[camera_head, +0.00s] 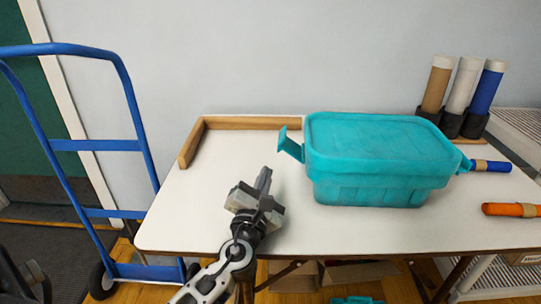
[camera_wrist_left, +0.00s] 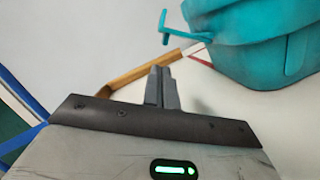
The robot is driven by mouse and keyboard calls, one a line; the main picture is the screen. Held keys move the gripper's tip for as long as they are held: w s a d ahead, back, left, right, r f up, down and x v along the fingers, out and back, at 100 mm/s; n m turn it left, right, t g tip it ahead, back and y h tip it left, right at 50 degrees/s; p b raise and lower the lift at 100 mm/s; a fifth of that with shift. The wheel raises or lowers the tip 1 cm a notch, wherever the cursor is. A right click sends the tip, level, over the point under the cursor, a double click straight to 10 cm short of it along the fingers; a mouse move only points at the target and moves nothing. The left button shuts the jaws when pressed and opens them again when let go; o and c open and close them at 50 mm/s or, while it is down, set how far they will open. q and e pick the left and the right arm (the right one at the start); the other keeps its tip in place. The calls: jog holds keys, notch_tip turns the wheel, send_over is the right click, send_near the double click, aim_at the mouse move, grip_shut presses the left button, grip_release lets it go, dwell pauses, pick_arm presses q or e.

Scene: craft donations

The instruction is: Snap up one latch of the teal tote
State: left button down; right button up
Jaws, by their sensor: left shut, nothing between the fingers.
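The teal tote (camera_head: 375,160) stands lidded on the white table, right of centre in the head view. Its left latch (camera_head: 290,145) sticks out and up from the lid's left end, swung away from the body. The right latch (camera_head: 465,164) shows only partly at the right end, and its position is hard to tell. My left gripper (camera_head: 263,181) is shut and empty over the table, left of the tote and apart from it. In the left wrist view its fingertips (camera_wrist_left: 162,85) are together, below the left latch (camera_wrist_left: 168,28). My right gripper is not in view.
A wooden rail (camera_head: 250,123) edges the table's back left corner. Cardboard-coloured, white and blue tubes (camera_head: 461,90) stand in holders at the back right. A blue roll (camera_head: 492,166) and an orange roll (camera_head: 511,210) lie right of the tote. A blue hand truck (camera_head: 98,145) stands at left.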

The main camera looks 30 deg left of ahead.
aim_at(292, 147)
pick_arm(q)
jog(key=x, duration=0.4)
jog(key=shift+w+a, duration=0.1)
jog(key=shift+w, duration=0.25)
jog(key=shift+w+a+r, duration=0.2)
jog(key=shift+w, duration=0.45)
